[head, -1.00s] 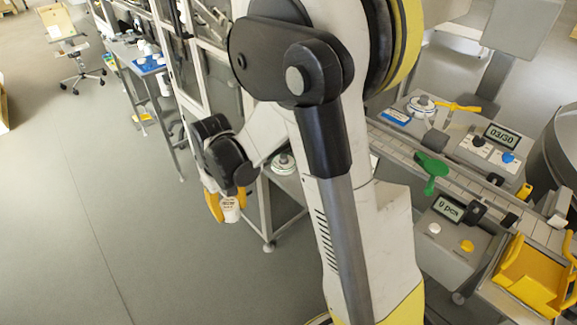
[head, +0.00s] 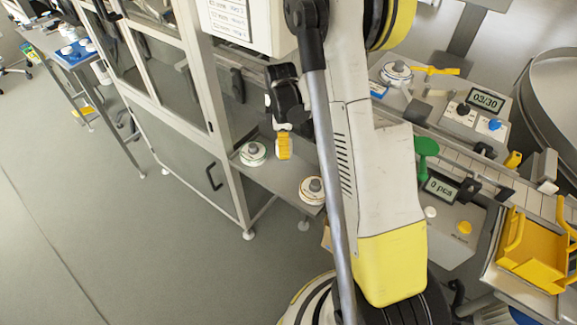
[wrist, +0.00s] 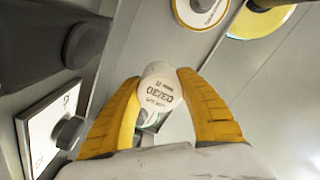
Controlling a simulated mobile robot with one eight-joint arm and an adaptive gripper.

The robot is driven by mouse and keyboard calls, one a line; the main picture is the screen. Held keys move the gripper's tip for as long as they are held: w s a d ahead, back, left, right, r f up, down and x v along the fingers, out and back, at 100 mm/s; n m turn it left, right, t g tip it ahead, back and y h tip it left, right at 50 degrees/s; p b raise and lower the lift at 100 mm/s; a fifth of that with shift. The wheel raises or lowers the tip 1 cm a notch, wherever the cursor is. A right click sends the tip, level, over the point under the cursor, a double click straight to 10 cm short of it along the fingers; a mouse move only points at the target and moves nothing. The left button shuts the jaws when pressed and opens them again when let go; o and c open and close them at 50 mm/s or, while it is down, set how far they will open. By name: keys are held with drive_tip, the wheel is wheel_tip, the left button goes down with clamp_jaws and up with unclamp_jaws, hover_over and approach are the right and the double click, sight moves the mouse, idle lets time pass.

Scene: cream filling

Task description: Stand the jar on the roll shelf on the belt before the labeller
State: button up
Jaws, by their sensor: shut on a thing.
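My gripper (head: 284,146) hangs over the roll shelf (head: 283,182) in the head view, its yellow fingers pointing down. In the wrist view the yellow fingers (wrist: 163,110) are shut around a small white jar (wrist: 163,90), one on each side. The jar's end facing the camera has dark print that reads 03/30 upside down. In the head view the fingers hide the jar. The belt (head: 484,171) runs diagonally at the right, beyond my arm. Which machine there is the labeller I cannot tell for sure.
Two label rolls (head: 253,153) (head: 312,190) lie on the shelf beside a glazed cabinet (head: 185,100). Along the belt are a green paddle (head: 427,148), a 03/30 display (head: 485,100), a 0 pcs box (head: 441,188) and a yellow tray (head: 535,252). Open floor lies left.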

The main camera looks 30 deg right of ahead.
sight(285, 171)
wheel_tip(285, 171, down, 9)
drive_tip(key=b, duration=0.3)
drive_tip(key=shift+f+b, duration=0.15)
drive_tip(key=shift+b, duration=0.15)
drive_tip(key=shift+f, duration=0.15)
drive_tip(key=o, duration=1.2)
drive_tip(key=shift+c, duration=0.2)
